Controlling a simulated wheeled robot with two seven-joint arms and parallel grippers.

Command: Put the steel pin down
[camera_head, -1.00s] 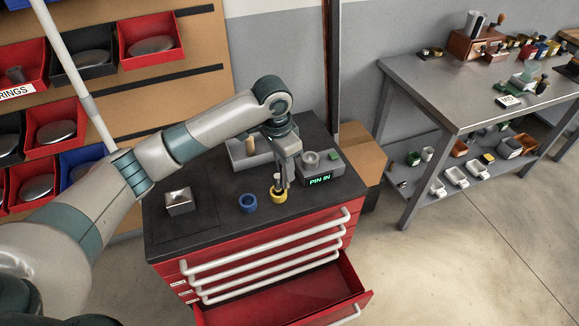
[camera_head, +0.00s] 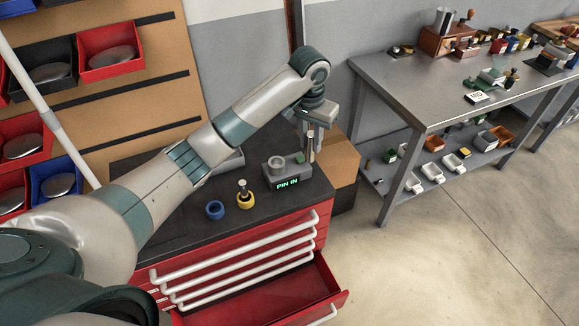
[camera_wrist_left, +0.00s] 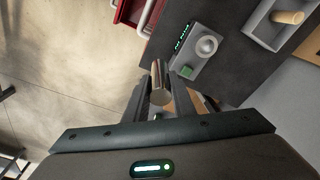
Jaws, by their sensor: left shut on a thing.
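My left gripper (camera_head: 309,140) is shut on the steel pin (camera_head: 310,150), a plain metal cylinder that hangs upright below the fingers. The pin also shows end-on between the fingers in the left wrist view (camera_wrist_left: 157,84). In the head view the gripper is at the right rear of the black cabinet top (camera_head: 285,207), beside the grey device reading "PIN IN" (camera_head: 287,173). The pin appears raised, but its exact height is unclear. A yellow ring (camera_head: 246,201) stands on the top with a silver-knobbed piece upright in it. My right gripper is out of view.
A blue ring (camera_head: 215,210) lies left of the yellow one. A grey tray holding a wooden peg (camera_wrist_left: 288,17) is behind the device. A red drawer (camera_head: 270,300) is open at the front.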

